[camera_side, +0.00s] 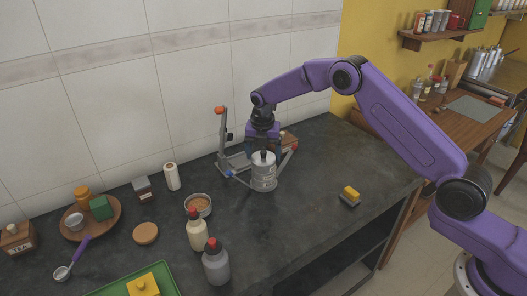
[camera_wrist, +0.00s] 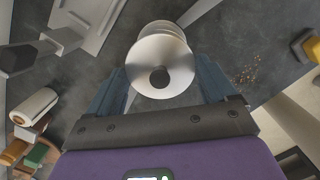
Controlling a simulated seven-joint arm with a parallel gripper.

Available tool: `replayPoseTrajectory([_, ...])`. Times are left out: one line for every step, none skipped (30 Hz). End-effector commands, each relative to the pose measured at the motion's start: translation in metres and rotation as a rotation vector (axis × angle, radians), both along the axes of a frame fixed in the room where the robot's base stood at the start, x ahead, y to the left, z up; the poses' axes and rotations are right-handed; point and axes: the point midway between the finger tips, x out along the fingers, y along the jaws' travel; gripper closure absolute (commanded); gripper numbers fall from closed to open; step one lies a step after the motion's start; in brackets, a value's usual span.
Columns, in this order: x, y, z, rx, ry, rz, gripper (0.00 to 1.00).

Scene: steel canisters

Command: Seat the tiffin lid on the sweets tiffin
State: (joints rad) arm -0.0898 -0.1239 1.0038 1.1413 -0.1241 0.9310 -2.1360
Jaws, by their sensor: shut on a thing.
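The sweets tiffin (camera_side: 263,182) is a steel cylinder standing upright on the dark counter, inside a frame with grey arms. The tiffin lid (camera_side: 257,157) is a shiny steel disc with a black knob, at the tiffin's top. My gripper (camera_side: 264,153) points down over it, blue fingers on either side, shut on the lid. In the wrist view the lid (camera_wrist: 174,64) lies between the fingertips, with the tiffin's steel side (camera_wrist: 165,27) showing past its far edge. I cannot tell whether the lid touches the tiffin's rim or how level it sits.
A grey stand (camera_side: 222,135) with an orange top rises behind and left of the tiffin. A bowl (camera_side: 198,213), bottles (camera_side: 216,266), a paper roll (camera_side: 172,178) and a green tray (camera_side: 105,291) are to the left. A yellow-topped block (camera_side: 350,194) is right.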

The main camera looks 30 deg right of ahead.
Motion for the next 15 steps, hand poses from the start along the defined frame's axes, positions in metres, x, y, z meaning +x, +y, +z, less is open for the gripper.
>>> replayPoseTrajectory([-0.0001,-0.0001,-0.0007,0.0,0.0,0.0,0.45])
replayPoseTrajectory([-0.0001,-0.0001,-0.0007,0.0,0.0,0.0,0.45])
replayPoseTrajectory([-0.0001,0.0,-0.0008,0.0,0.0,0.0,0.45])
replayPoseTrajectory([-0.0001,0.0,-0.0008,0.0,0.0,0.0,0.45])
replayPoseTrajectory([-0.0001,0.0,-0.0008,0.0,0.0,0.0,0.45])
replayPoseTrajectory([-0.0001,0.0,-0.0008,0.0,0.0,0.0,0.45])
replayPoseTrajectory([-0.0001,0.0,-0.0009,0.0,0.0,0.0,0.45])
replayPoseTrajectory([-0.0001,0.0,-0.0009,0.0,0.0,0.0,0.45])
replayPoseTrajectory([-0.0002,0.0,-0.0009,0.0,0.001,0.0,0.45])
replayPoseTrajectory([-0.0002,0.0,-0.001,0.0,0.001,0.0,0.09])
replayPoseTrajectory([-0.0002,0.0,-0.001,0.0,0.001,0.0,0.0])
replayPoseTrajectory([-0.0003,0.0,-0.0009,0.0,0.001,0.0,0.0])
replayPoseTrajectory([-0.0002,0.0,-0.0009,0.0,0.001,0.0,0.0])
replayPoseTrajectory([-0.0002,0.0001,-0.0008,0.0,0.001,0.0,0.0])
replayPoseTrajectory([-0.0002,0.0001,-0.0008,0.0,0.001,0.0,0.0])
